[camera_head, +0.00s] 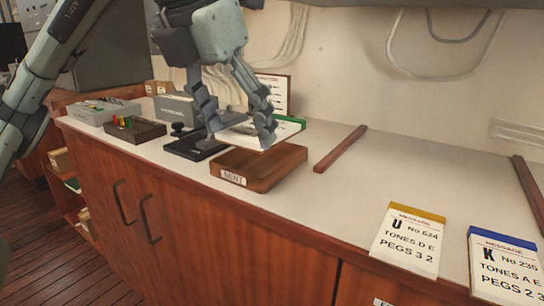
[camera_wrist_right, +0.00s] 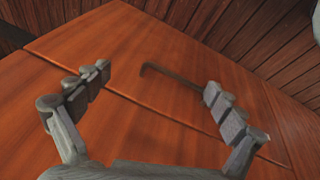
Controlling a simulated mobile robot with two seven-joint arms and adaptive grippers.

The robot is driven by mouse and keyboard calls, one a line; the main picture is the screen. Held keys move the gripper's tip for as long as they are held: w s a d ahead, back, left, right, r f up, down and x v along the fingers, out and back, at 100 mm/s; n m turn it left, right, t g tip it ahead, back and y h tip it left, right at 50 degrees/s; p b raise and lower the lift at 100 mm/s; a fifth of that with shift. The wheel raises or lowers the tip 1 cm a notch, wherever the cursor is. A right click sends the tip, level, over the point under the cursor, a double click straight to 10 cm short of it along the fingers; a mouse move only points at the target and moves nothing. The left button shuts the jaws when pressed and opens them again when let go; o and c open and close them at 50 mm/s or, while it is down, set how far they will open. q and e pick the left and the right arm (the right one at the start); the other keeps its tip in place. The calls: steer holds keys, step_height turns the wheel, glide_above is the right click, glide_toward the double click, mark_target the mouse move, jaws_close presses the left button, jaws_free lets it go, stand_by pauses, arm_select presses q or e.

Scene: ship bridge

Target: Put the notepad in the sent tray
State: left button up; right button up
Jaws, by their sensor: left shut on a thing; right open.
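My left gripper (camera_head: 242,134) is shut on a white notepad with a green top edge (camera_head: 286,127) in the head view. The pad is held roughly flat over the back part of the wooden sent tray (camera_head: 284,172), which has a small label on its front. The fingers hide part of the pad, and I cannot tell how large the gap to the tray is. My right gripper (camera_wrist_right: 158,98) is open and empty in the right wrist view, in front of a wooden cabinet face.
Two message pads, one yellow-topped (camera_head: 408,242) and one blue-topped (camera_head: 505,268), lie on the counter at right. A wooden strip (camera_head: 341,148) lies right of the tray. A telegraph key (camera_head: 190,143), a dark peg box (camera_head: 134,129) and grey boxes stand left. The middle counter is clear.

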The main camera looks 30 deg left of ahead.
arm_select(q)
steer(key=w+a+f+b, duration=0.1)
steer(key=w+a+f, duration=0.1)
steer(key=w, duration=0.1)
steer(key=w+a+f+b, duration=0.1)
steer(key=w+a+f, duration=0.1)
steer(key=w+a+f+b, duration=0.1)
steer(key=w+a+f, duration=0.1)
steer(key=w, duration=0.1)
steer(key=shift+w+f, duration=0.15)
steer(key=shift+w, duration=0.2)
steer(key=shift+w+a+f, duration=0.15)
steer(key=shift+w+f, duration=0.05)
steer(key=shift+w, duration=0.1)
steer(key=shift+w+a+f, duration=0.1)
steer(key=shift+w+f, duration=0.05)
steer(key=shift+f, duration=0.15)
step_height(320, 180, down, 3)
steer(key=shift+f, duration=0.3)
arm_select(e)
step_height(320, 180, up, 7)
steer(key=a+t, duration=0.2)
steer(key=shift+w, duration=0.3)
arm_select(q)
steer(key=shift+b, duration=0.3)
arm_select(e)
steer(key=shift+w+a, duration=0.1)
steer(key=shift+w, duration=0.05)
